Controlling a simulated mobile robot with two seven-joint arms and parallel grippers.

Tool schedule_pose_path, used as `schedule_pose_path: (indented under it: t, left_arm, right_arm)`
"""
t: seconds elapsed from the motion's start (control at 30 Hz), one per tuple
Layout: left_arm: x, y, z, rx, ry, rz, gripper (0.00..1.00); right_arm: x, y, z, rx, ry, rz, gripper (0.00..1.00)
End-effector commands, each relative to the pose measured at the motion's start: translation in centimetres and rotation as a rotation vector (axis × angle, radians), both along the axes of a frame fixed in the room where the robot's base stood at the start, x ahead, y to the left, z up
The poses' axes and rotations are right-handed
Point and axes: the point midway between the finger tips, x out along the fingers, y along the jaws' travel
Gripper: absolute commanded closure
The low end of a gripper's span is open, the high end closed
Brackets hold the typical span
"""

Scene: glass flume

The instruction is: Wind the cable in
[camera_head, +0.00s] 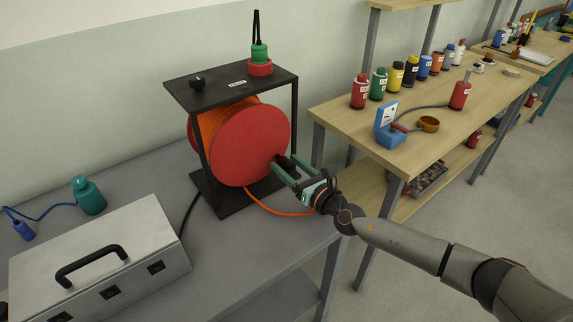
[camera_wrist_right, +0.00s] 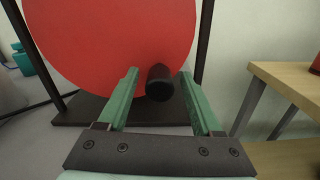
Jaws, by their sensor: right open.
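A red cable reel (camera_head: 252,145) stands in a black frame (camera_head: 202,150) on the grey bench. Orange cable (camera_head: 219,119) is wound on it, and a loose orange length (camera_head: 275,211) runs from its base along the bench towards the right. My right gripper (camera_head: 284,166) is at the lower right of the reel's face. In the right wrist view its green fingers (camera_wrist_right: 160,85) are open on either side of a black crank knob (camera_wrist_right: 159,83), with gaps visible. The knob stands out from the red disc. My left gripper is not in view.
A grey metal case (camera_head: 100,255) with a black handle and a teal bottle (camera_head: 89,195) are at the left of the bench. A green and red plug (camera_head: 260,58) stands on the frame's top. A wooden table (camera_head: 440,128) with several bottles is to the right.

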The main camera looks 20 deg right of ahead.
Motion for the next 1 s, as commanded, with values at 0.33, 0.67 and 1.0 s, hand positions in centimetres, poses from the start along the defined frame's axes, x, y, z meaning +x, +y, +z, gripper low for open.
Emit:
schedule_pose_path:
  t: [0.33, 0.67, 1.0]
  left_arm:
    - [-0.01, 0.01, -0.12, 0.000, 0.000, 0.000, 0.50]
    - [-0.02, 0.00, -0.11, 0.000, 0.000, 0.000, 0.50]
    - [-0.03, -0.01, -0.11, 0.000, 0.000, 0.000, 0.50]
  right_arm:
    - [0.78, 0.29, 0.00, 0.001, 0.001, 0.000, 0.33]
    - [0.75, 0.28, 0.00, 0.001, 0.001, 0.000, 0.62]
    - [0.75, 0.26, -0.02, 0.001, 0.001, 0.000, 1.00]
